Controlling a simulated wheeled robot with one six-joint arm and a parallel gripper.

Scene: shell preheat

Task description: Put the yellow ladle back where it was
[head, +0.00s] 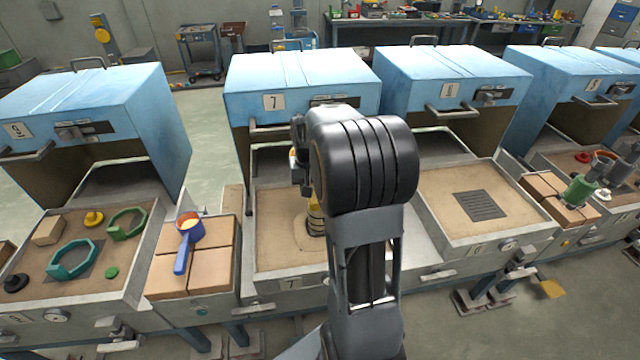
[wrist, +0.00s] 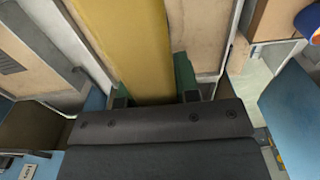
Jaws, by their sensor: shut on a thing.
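My gripper (wrist: 150,92) is shut on the yellow ladle (wrist: 125,45), which fills the space between the fingers in the wrist view. In the head view a small yellow part of the ladle (head: 314,216) shows at the left of my arm, over the sandy tray (head: 275,252) of station 7. My arm hides most of my gripper and the ladle there. I cannot tell whether the ladle touches the tray.
A blue ladle with orange inside (head: 189,232) lies on the brick pad (head: 208,268) left of station 7. The left tray (head: 110,280) holds green rings and small parts. The tray right of my arm (head: 450,190) has only a dark grate. Blue hoods (head: 300,75) stand open behind the trays.

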